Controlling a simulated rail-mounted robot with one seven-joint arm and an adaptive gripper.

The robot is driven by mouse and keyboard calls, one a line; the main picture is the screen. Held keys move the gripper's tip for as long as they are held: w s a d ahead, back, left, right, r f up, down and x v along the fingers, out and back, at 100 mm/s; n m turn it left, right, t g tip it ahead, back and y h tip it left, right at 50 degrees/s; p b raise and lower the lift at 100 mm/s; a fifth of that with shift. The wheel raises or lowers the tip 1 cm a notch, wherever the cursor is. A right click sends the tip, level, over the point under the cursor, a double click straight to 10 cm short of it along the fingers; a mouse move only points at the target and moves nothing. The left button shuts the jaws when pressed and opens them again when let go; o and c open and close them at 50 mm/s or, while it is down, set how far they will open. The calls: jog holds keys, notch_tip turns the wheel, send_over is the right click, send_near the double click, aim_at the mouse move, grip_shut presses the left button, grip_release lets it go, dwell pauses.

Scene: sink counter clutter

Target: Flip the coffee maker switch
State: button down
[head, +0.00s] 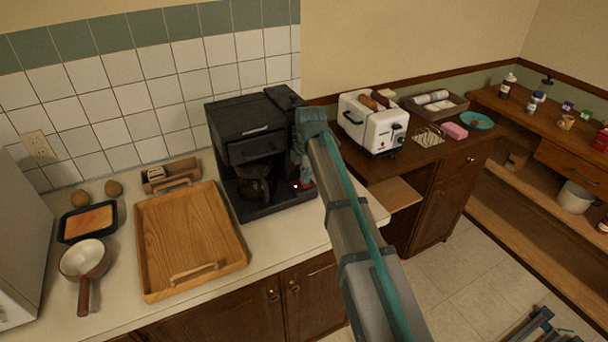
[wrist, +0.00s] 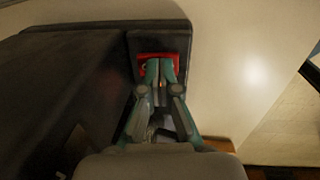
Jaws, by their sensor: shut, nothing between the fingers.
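The black coffee maker (head: 247,128) stands upright on the counter near the tiled wall, with a dark carafe (head: 256,187) in its lower bay. Its red switch (wrist: 148,57) shows in the wrist view on the black base, right at my fingertips. In the head view a small red patch with a bright spot (head: 296,186) shows at the base's right front. My gripper (wrist: 160,68) is shut and empty, its fingertips at the switch and partly covering it. I cannot tell if they touch it. In the head view my arm hides the right side of the machine.
A wooden tray (head: 146,268) lies left of the coffee maker, with a pan (head: 84,260) and a dark dish (head: 64,226) farther left. A white toaster (head: 386,140) stands on the lower counter to the right. The counter strip in front of the machine is clear.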

aim_at(307, 186)
jog(key=r+p, duration=0.1)
jog(key=r, duration=0.1)
jog(key=r+p, duration=0.2)
jog(key=r, duration=0.1)
jog(key=shift+s+d, duration=0.15)
jog(key=shift+s, duration=0.05)
jog(key=shift+r+b, duration=0.35)
jog(key=shift+b, duration=0.35)
notch_tip(307, 186, up, 8)
jog(key=s+b, duration=0.1)
jog(key=b, duration=0.1)
jog(key=shift+d, duration=0.3)
